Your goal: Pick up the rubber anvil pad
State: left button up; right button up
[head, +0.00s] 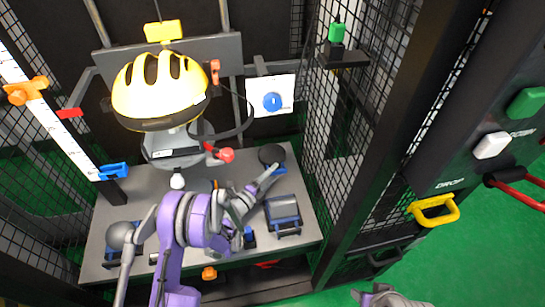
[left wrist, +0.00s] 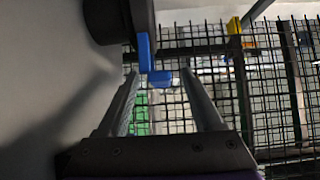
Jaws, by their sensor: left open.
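The rubber anvil pad looks to be the black round disc (head: 271,154) with a blue tab (head: 280,170) on its near side, lying on the grey bench top. In the left wrist view the dark disc (left wrist: 118,18) is at the top, and its L-shaped blue tab (left wrist: 144,52) reaches down between the fingertips. My left gripper (head: 268,178) is open beside the tab, with its fingers (left wrist: 160,76) on either side of the tab's lower end. I cannot tell if they touch it. A grey part of my right arm (head: 382,296) shows at the bottom edge; its jaws are unclear.
A yellow helmet (head: 158,88) sits on a headform in the middle. A grey cradle with blue parts (head: 283,215) stands right of my left arm, and a grey ball (head: 121,235) is at the left. A mesh wall (head: 335,130) bounds the bench on the right.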

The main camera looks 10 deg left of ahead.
pick_arm(q)
jog(key=shift+w+d, duration=0.25)
jog(key=shift+w, duration=0.2)
grip_shut()
dwell(1.1)
